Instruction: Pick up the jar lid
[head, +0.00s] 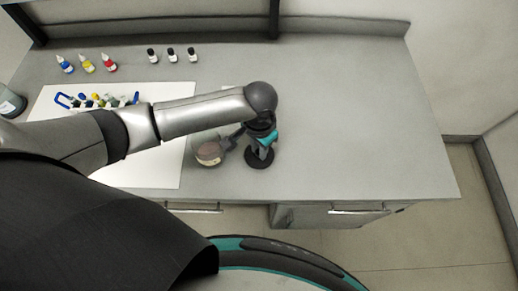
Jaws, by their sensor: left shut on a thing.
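The jar lid (251,161) looks like a flat black disc near the front edge of the bench, in the head view. My left gripper (260,153) points down over it and is shut on it. The gripper hides part of the disc, and I cannot tell whether it touches the bench. A round jar (209,154) with pinkish-brown contents or face stands just left of the lid. My right gripper is not in view.
A white mat (165,172) lies left under my arm, with a blue-handled rack of small vials (96,100) on it. Several dropper bottles (88,64) and black-capped bottles (172,55) stand behind. A larger bottle (10,103) is at far left. The bench's right side (360,110) is clear.

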